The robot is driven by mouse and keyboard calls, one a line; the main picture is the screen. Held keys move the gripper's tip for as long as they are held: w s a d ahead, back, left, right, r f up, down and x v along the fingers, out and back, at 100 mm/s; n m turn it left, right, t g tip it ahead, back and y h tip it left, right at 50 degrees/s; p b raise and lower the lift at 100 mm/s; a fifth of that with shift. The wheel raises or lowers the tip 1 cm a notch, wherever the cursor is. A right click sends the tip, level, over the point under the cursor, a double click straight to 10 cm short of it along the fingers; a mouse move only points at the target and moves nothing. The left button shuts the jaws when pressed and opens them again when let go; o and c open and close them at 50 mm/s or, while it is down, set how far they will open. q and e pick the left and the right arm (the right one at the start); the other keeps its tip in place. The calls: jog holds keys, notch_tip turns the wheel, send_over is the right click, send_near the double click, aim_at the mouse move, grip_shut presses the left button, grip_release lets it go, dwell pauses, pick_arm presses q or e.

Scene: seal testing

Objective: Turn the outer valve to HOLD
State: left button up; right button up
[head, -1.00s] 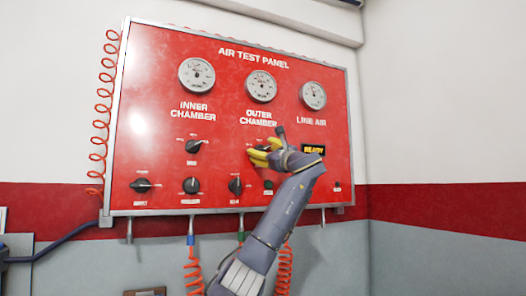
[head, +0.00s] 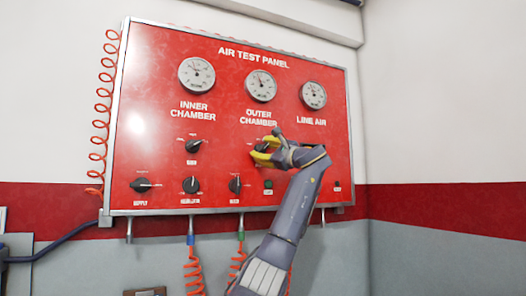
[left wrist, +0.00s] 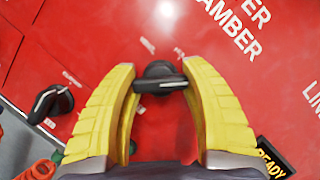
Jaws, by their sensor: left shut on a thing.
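The outer valve is a black knob (left wrist: 158,82) with a pale line along its handle, on the red panel below the OUTER CHAMBER label. My left gripper (head: 263,150), with yellow fingers, is at this knob. In the left wrist view my left gripper (left wrist: 158,84) has one finger on each side of the knob, shut on its handle. In the head view the fingers largely hide the knob. The position marks around it are too small or hidden to read. My right gripper is not in view.
The inner valve (head: 193,146) is to the left. Supply (head: 141,185), regulator (head: 191,185) and another knob (head: 235,184) line the bottom. Gauges for the inner chamber (head: 197,74), outer chamber (head: 261,85) and line air (head: 313,95) sit above. The READY display (left wrist: 271,158) is close to my gripper.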

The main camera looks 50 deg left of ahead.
pick_arm(q)
jog(key=n+g+h, duration=0.1)
jog(key=n, duration=0.3)
jog(key=shift+n+g+h, duration=0.5)
jog(key=shift+n+h, duration=0.4)
jog(key=shift+n, duration=1.5)
jog(key=o, duration=1.3)
jog(key=shift+d, duration=0.1)
jog(key=d, duration=0.7)
jog(key=w+d, duration=0.1)
jog(key=d, duration=0.3)
jog(key=shift+d, duration=0.35)
